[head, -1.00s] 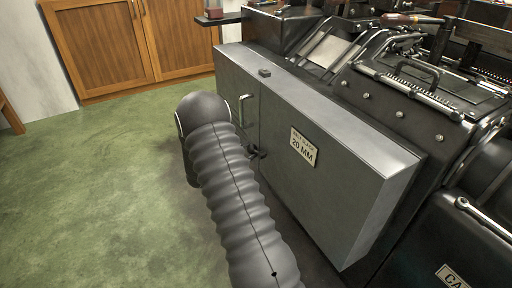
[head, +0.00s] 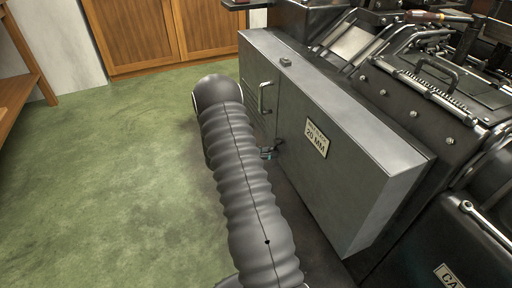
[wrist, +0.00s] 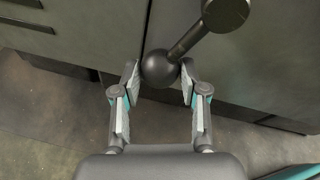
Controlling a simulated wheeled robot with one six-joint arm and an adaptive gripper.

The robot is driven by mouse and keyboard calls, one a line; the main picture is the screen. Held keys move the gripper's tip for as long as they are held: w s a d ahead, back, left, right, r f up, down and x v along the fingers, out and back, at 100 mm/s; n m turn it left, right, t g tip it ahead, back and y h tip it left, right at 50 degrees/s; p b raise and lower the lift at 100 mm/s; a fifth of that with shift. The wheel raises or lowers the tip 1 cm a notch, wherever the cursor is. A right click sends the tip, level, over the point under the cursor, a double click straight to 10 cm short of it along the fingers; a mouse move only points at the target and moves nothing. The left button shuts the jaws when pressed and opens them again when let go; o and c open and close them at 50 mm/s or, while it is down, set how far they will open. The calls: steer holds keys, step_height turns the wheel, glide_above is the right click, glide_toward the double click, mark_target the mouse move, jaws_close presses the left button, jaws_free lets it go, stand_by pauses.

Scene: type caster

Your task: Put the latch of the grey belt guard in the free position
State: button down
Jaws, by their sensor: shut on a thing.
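The grey belt guard (head: 355,150) is a large flat box on the side of the machine, with a "20 MM" plate on its face. Its latch is a dark lever with a round pivot (wrist: 226,14) and a black ball knob (wrist: 160,68). In the wrist view the lever slants from the pivot at upper right down to the knob at lower left. My gripper (wrist: 160,75) has its two fingers on either side of the knob, shut on it.
A pale upright handle (head: 264,98) is on the guard, left of the door seam. The black machine (head: 425,110) stands behind and to the right. Green floor (head: 110,170) is open at the left. Wooden cabinets (head: 150,35) stand at the back.

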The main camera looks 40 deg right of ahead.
steer(key=shift+s+a+f+n+g+p, duration=0.15)
steer(key=shift+s+n+g+p, duration=0.25)
steer(key=shift+s+n, duration=0.25)
steer(key=c, duration=0.6)
jaws_free()
steer(key=shift+s, duration=0.1)
steer(key=shift+c, duration=0.2)
steer(key=shift+a, duration=0.1)
steer(key=v, duration=1.2)
